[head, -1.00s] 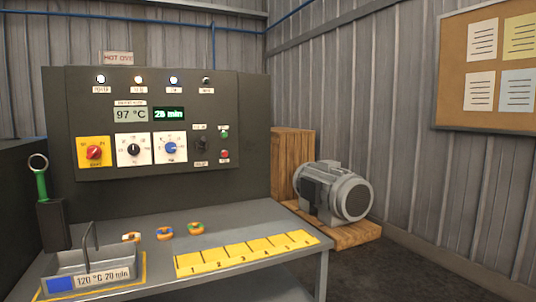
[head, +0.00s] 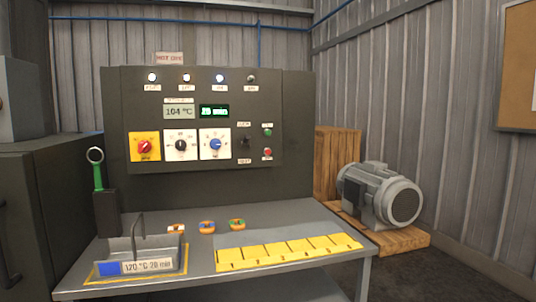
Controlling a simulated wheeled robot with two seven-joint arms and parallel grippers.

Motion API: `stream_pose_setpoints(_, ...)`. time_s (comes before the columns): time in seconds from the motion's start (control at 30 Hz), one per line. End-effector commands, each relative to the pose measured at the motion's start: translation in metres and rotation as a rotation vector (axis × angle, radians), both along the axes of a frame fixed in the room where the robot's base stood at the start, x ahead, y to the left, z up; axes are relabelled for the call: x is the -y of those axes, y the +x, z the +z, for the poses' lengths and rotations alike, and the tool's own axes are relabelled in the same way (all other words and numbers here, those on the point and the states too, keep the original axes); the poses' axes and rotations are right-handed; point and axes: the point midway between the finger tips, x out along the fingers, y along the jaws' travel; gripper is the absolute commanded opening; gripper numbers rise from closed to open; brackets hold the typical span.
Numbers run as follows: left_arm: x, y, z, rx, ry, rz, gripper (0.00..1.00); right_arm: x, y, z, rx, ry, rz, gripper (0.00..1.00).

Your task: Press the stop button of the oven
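The oven's control panel (head: 194,120) stands upright behind the grey bench in the head view. A small red button (head: 267,152) sits at its lower right, with a green button (head: 267,132) above it. The labels by both buttons are too small to read. A black selector knob (head: 245,140) is left of them. The grey display (head: 179,112) reads 104 °C and the green one (head: 214,112) appears to read 25 min. Neither of my grippers is in view.
The bench (head: 215,213) carries a metal tray (head: 150,250) labelled 120 °C 20 min, several small coloured rings and a yellow numbered strip (head: 290,252). A green-handled tool (head: 97,170) stands in a black holder at left. A motor (head: 380,195) sits on a pallet at right.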

Motion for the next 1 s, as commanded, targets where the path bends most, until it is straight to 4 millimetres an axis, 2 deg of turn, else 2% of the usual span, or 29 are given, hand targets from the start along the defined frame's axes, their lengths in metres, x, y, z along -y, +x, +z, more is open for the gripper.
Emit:
stream_pose_setpoints(0.03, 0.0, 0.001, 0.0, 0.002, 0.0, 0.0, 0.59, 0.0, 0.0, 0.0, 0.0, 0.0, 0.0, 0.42)
stream_pose_setpoints(0.23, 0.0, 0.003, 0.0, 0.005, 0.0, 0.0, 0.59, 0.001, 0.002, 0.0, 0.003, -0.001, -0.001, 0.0)
stream_pose_setpoints(0.5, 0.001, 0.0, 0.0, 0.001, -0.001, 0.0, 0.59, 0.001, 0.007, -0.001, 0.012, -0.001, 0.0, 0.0)
stream_pose_setpoints(0.73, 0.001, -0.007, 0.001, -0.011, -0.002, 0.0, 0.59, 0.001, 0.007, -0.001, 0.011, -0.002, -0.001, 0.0)
stream_pose_setpoints(1.0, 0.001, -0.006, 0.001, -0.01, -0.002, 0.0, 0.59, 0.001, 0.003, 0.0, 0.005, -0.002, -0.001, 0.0)
